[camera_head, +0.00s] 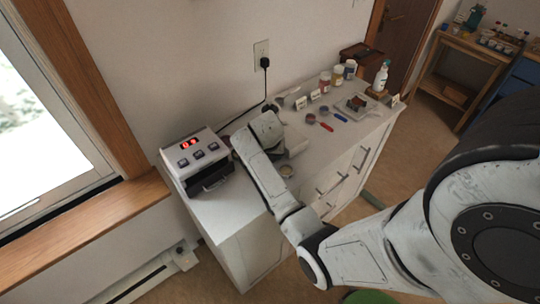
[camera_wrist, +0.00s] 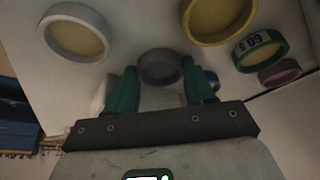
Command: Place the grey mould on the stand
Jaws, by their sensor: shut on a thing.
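In the wrist view, my gripper (camera_wrist: 160,78) has two green fingers closed at either side of a dark grey round mould (camera_wrist: 160,66). The mould is a short ring with a dull grey face. In the head view my gripper is over the white counter, hidden behind my own arm, and the mould cannot be made out there. I cannot pick out the stand with certainty in either view.
The wrist view shows a pale-rimmed round mould (camera_wrist: 75,35), a yellow one (camera_wrist: 215,20), a green one marked "60 S" (camera_wrist: 262,50) and a pink one (camera_wrist: 279,72). A device with a red display (camera_head: 192,160) stands at the left of the counter (camera_head: 225,215). Jars (camera_head: 337,76) stand farther back.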

